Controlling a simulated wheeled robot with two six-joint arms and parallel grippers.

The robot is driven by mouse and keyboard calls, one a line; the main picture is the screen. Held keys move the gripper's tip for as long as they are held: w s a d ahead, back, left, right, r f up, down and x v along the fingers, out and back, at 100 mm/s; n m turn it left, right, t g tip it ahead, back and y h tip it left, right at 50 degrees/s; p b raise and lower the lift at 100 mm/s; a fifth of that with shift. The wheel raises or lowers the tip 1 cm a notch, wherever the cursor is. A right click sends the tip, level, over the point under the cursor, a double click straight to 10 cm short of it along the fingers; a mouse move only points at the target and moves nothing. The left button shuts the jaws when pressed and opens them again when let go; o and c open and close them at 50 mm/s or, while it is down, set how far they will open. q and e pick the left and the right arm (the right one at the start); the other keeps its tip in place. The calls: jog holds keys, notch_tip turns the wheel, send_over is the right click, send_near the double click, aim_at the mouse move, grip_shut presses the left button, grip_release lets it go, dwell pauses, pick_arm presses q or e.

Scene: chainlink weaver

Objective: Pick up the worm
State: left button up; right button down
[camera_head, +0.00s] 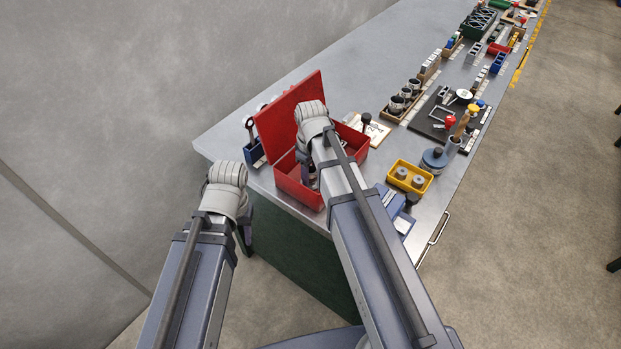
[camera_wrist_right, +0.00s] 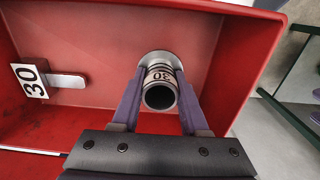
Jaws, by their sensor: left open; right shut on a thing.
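In the right wrist view, a short round piece with a dark hollow end and a pale band marked 30, which I take for the worm (camera_wrist_right: 160,87), stands between the fingers of my right gripper (camera_wrist_right: 160,100). The gripper is shut on it, with a finger on each side. A pale round flange shows behind it, inside the open red box (camera_wrist_right: 110,25). In the head view, my right gripper (camera_head: 308,172) reaches down into the red box (camera_head: 307,195), and my arm hides the worm. My left gripper (camera_head: 246,236) is open and empty, left of the bench's front edge.
A grey metal piece (camera_wrist_right: 68,81) with a tag marked 30 lies in the red box. The box's raised lid (camera_head: 285,110) stands at its back left. A yellow tray (camera_head: 424,188) and a blue bin (camera_head: 253,152) stand near the box. Left of the bench is free.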

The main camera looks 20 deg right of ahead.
jog(key=shift+r, duration=0.1)
dwell(0.5)
notch_tip(320, 180, up, 10)
jog(key=p, duration=1)
